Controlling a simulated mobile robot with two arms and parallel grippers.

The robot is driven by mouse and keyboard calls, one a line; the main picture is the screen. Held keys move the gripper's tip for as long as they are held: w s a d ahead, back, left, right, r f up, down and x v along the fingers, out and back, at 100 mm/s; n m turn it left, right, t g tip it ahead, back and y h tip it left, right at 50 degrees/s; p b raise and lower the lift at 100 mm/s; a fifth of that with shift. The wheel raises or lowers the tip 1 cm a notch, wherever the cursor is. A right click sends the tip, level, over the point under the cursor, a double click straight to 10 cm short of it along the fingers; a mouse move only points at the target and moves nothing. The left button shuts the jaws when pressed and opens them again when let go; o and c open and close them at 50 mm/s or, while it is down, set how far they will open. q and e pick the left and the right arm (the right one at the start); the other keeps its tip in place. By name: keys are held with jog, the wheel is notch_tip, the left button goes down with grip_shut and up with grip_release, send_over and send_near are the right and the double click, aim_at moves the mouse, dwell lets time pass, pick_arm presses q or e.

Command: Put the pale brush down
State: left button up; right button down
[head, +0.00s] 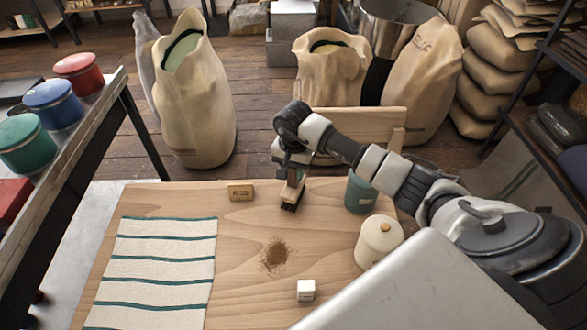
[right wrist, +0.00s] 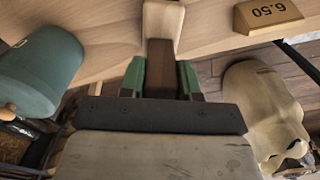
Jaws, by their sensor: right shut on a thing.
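The pale brush (head: 293,192) has a light wooden body and dark bristles, which point down at the back middle of the wooden table (head: 240,235). My right gripper (head: 291,177) is shut on the brush from above. In the right wrist view the gripper's green-padded fingers (right wrist: 161,78) close on a brown part of the brush, and its pale wood (right wrist: 163,25) sticks out beyond them. The bristles are at or just above the table; I cannot tell whether they touch. My left gripper is not in view.
A brass price block (head: 241,192) stands left of the brush, a teal canister (head: 360,191) right. A cream lidded jar (head: 378,241), white cube (head: 306,290), brown powder (head: 276,256) and striped cloth (head: 157,265) are nearer. Bare wood lies between brush and powder.

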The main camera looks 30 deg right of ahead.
jog(key=shift+f, duration=0.15)
jog(key=c, duration=0.8)
grip_release()
jog(key=shift+r, duration=0.35)
notch_tip(320, 180, up, 12)
jog(key=shift+f+b, duration=0.15)
jog(key=shift+b, duration=0.85)
